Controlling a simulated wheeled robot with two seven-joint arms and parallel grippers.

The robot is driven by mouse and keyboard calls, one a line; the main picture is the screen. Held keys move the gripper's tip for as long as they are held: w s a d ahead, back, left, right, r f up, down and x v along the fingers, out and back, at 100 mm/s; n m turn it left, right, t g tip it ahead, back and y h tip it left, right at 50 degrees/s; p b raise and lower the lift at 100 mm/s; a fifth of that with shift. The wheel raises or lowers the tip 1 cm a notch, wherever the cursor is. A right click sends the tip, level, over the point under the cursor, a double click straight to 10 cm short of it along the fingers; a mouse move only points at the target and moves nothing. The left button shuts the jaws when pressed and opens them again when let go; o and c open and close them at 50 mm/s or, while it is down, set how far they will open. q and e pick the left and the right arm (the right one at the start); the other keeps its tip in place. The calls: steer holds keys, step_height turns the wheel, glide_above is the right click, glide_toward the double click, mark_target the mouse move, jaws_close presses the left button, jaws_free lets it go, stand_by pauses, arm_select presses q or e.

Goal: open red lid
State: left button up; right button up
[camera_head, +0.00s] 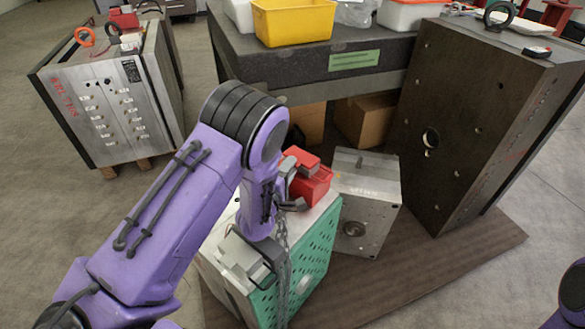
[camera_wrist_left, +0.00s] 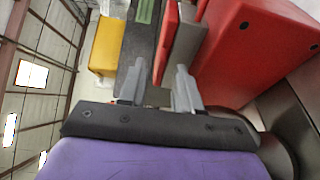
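A small red box with a raised red lid part (camera_head: 306,160) sits on top of the mould block with the green perforated side (camera_head: 305,265) in the head view. My left gripper (camera_head: 291,186) is at the left side of this red part, partly hidden by my purple wrist. In the left wrist view my left gripper (camera_wrist_left: 157,78) has its two grey fingers apart. A thin red edge (camera_wrist_left: 167,42) shows in line with the gap between them; I cannot tell whether they touch it. A large red body (camera_wrist_left: 245,55) lies right of the fingers. My right gripper is out of view.
A grey mould block (camera_head: 365,190) stands right of the green-sided one, and a tall dark mould (camera_head: 475,120) farther right. Behind is a dark table (camera_head: 345,85) with a yellow bin (camera_head: 292,22).

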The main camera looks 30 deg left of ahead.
arm_select(q)
steer(key=shift+w, duration=0.15)
jaws_close()
steer(key=shift+d, duration=0.1)
stand_by(1.2)
